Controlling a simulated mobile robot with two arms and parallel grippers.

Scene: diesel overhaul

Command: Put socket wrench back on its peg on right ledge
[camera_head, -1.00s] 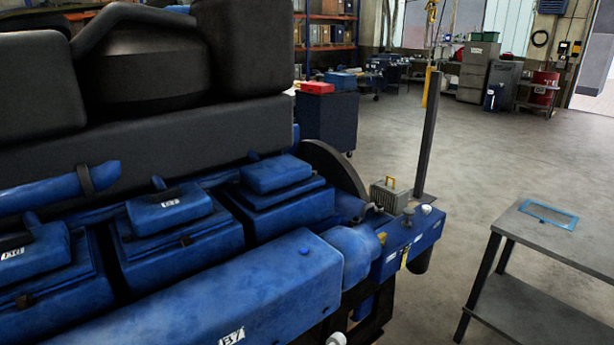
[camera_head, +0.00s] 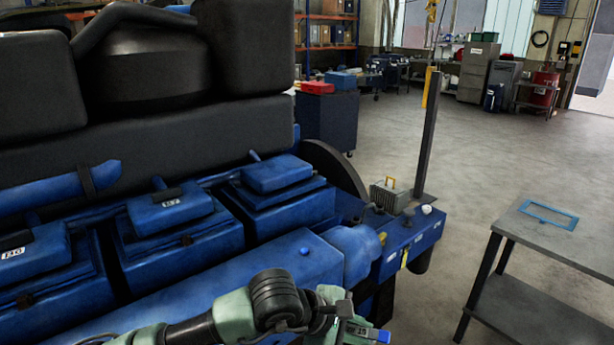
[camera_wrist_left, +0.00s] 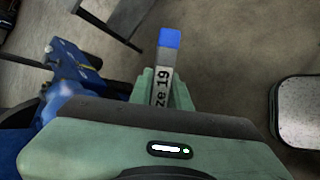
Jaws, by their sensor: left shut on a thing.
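The socket wrench (camera_wrist_left: 168,60) shows in the left wrist view as a grey bar with a blue end and a label reading "ze 19". My left gripper (camera_wrist_left: 164,88) is shut on it, with a green finger on each side. In the head view the left gripper (camera_head: 350,328) is low in the middle, in front of the engine, and the blue end of the wrench (camera_head: 384,336) points right. The blue right ledge (camera_head: 412,238) at the engine's end lies beyond and above the gripper in the picture. I cannot make out which fitting is the peg. My right gripper is not in view.
The blue engine (camera_head: 230,290) fills the left. A dark upright post (camera_head: 428,140) and a grey box with a yellow handle (camera_head: 388,194) stand by the ledge. A grey table (camera_head: 570,250) with a blue frame (camera_head: 548,214) is at right. Open floor lies between.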

